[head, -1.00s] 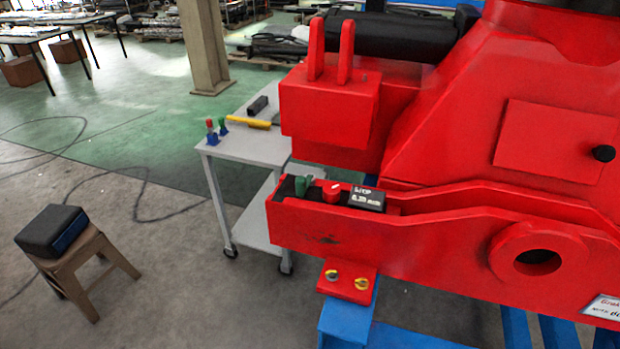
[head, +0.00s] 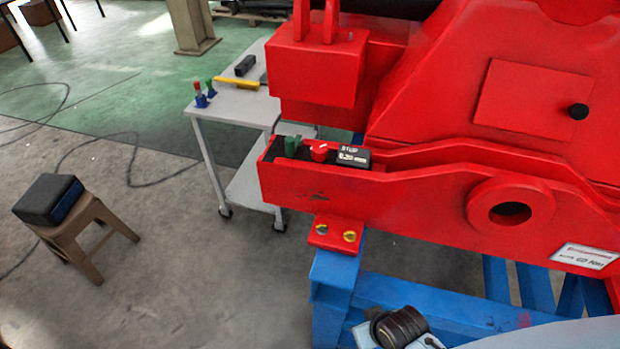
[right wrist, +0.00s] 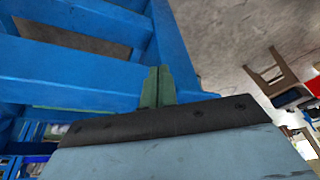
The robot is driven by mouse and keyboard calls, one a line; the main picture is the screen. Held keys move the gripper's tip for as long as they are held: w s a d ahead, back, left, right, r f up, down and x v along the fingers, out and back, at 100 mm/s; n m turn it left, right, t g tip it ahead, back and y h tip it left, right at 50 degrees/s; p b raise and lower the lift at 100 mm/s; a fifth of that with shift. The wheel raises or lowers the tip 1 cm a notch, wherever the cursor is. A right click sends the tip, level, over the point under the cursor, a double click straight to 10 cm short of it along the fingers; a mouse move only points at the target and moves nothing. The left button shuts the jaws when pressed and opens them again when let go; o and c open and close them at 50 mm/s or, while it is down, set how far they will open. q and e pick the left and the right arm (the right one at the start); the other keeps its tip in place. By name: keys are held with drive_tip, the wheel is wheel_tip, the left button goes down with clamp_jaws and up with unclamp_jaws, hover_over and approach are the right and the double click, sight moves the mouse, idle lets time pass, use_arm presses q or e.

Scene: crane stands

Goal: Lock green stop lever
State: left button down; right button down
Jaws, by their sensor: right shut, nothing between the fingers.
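The green stop lever (head: 292,146) is small in the head view. It stands in the slot at the left end of the red crane part (head: 400,200), left of a red knob (head: 319,151) and a black "STOP" block (head: 353,157). Its exact setting is too small to tell. My right gripper (right wrist: 158,76) shows in the right wrist view with its two green fingers together, empty, in front of blue beams. The lever does not show in that view. My left gripper is in neither view.
The blue stand (head: 335,290) carries the red part, with a red plate and two yellowish bolts (head: 349,236) on it. A grey cart (head: 235,105) stands behind at left. A brown stool (head: 85,235) with a dark box (head: 48,199) stands farther left. Floor between is clear.

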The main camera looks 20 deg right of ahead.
wheel_tip(320, 180, up, 15)
drive_tip(key=w+t+p, duration=0.1)
drive_tip(key=w, duration=0.1)
drive_tip(key=w+a+r+m+t, duration=0.1)
drive_tip(key=w+m, duration=0.1)
drive_tip(key=w, duration=0.1)
drive_tip(key=w+a+r+m+t+y, duration=0.1)
drive_tip(key=w+r+m+t, duration=0.1)
drive_tip(key=w, duration=0.1)
drive_tip(key=w+a+r+m+t+y, duration=0.1)
drive_tip(key=w+m+t, duration=0.1)
drive_tip(key=w, duration=0.1)
drive_tip(key=shift+r+m, duration=0.4)
drive_tip(key=w+a+r+m+t, duration=0.1)
drive_tip(key=w+r+m+t, duration=0.6)
drive_tip(key=r+m, duration=0.2)
wheel_tip(320, 180, up, 3)
drive_tip(key=shift+f+m+t+y, duration=0.2)
drive_tip(key=shift+m+t+y, duration=0.1)
drive_tip(key=shift+t+y, duration=0.1)
drive_tip(key=w, duration=0.3)
drive_tip(key=w+a, duration=0.1)
drive_tip(key=w, duration=0.2)
drive_tip(key=w+a, duration=0.1)
drive_tip(key=w, duration=0.2)
drive_tip(key=shift+w+p, duration=0.35)
drive_tip(key=shift+w, duration=0.05)
drive_tip(key=shift+w, duration=0.1)
